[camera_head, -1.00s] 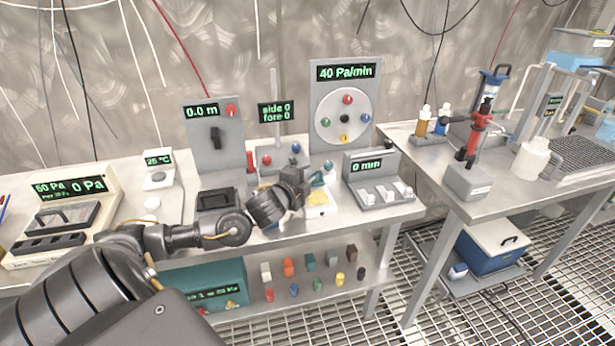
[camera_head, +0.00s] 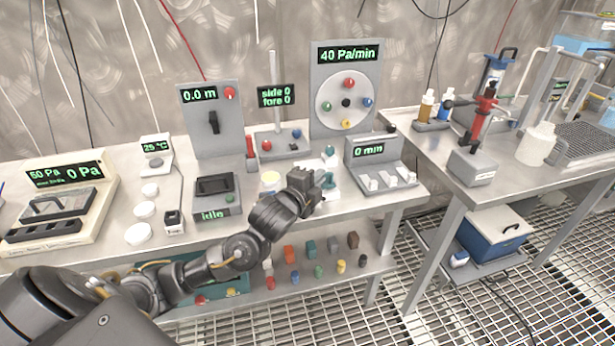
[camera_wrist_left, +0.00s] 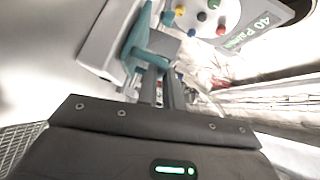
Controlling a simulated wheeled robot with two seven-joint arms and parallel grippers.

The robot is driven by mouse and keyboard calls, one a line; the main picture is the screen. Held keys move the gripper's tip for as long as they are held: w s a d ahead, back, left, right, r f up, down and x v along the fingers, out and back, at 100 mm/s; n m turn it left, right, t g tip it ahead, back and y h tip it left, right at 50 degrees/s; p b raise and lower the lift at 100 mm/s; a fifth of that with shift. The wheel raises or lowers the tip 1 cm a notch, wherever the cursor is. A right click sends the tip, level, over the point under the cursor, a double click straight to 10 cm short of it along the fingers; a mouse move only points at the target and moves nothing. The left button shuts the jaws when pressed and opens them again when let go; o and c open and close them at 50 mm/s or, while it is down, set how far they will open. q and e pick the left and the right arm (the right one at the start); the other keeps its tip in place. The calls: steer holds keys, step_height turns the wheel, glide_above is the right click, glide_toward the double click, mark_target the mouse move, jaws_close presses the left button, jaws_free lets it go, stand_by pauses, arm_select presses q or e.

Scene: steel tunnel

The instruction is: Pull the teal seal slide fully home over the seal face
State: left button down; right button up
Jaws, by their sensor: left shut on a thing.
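The teal seal slide (camera_head: 328,180) is near the front of the bench, beside the fingertips in the head view. My left gripper (camera_head: 318,181) reaches it from the left and is shut on it. In the left wrist view the narrow fingers (camera_wrist_left: 164,82) meet the teal slide (camera_wrist_left: 148,52), a bar-like piece with an upright part, against a pale grey fixture (camera_wrist_left: 105,38). My gripper covers part of the slide and fixture in the head view. I cannot tell how much of the seal face the slide covers. My right gripper is not in view.
The 0 mm unit (camera_head: 374,165) stands close to the right of the slide. The dial panel (camera_head: 346,90) stands behind. Small coloured pieces sit on the shelf below.

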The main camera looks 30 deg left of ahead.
arm_select(q)
steer(key=shift+s+d+f, duration=0.1)
steer(key=shift+d+f, duration=0.05)
steer(key=shift+f, duration=0.1)
steer(key=c, duration=1.7)
jaws_free()
steer(key=shift+o, duration=0.9)
steer(key=shift+r, duration=0.15)
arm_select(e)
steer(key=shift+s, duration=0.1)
